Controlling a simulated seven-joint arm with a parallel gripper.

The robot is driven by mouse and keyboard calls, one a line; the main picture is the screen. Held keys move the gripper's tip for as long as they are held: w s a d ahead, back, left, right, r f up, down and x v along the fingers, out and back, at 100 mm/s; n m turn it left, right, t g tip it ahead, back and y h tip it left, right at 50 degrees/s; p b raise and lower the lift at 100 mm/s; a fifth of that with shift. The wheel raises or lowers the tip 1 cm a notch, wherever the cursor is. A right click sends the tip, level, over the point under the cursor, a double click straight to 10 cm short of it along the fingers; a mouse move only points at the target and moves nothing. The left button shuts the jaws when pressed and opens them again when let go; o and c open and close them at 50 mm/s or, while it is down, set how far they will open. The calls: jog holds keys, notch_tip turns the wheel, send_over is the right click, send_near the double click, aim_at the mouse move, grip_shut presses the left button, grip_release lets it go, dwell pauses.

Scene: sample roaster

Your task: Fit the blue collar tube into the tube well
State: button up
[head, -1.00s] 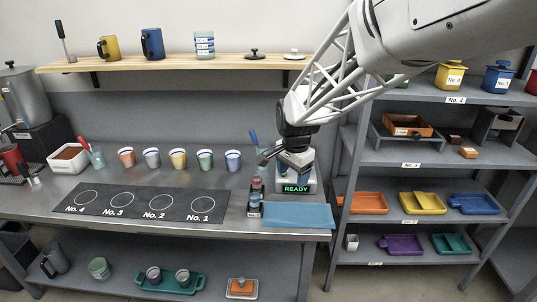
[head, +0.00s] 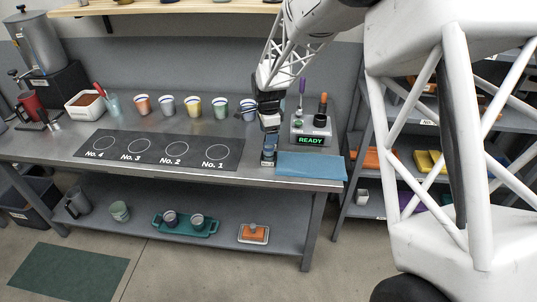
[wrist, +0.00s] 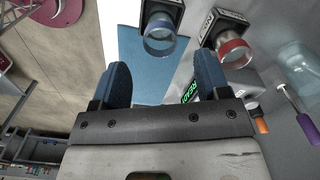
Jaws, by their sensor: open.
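The blue collar tube (wrist: 160,42) shows in the wrist view as a clear ring with a blue rim at a black holder, ahead of my gripper (wrist: 163,76). Its blue fingers are apart, with nothing between them; the tube lies beyond their tips. A red-collared tube (wrist: 232,50) sits at a second black holder to the right. In the head view my gripper (head: 268,128) is low over the small holders (head: 268,157) at the bench front and largely covers them. I cannot make out the tube well; the machine with the READY display (head: 311,140) stands just right.
A blue mat (head: 312,166) lies right of the holders at the bench edge. A purple-handled tool (head: 302,87) and an orange-and-black one (head: 322,104) stand up at the machine. Several cups line the bench back, behind the black numbered mat (head: 160,149).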

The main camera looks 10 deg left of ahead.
aim_at(269, 149)
jog(key=shift+f, duration=1.3)
jog(key=shift+f, duration=2.6)
jog(key=c, duration=1)
jog(key=shift+r, duration=0.35)
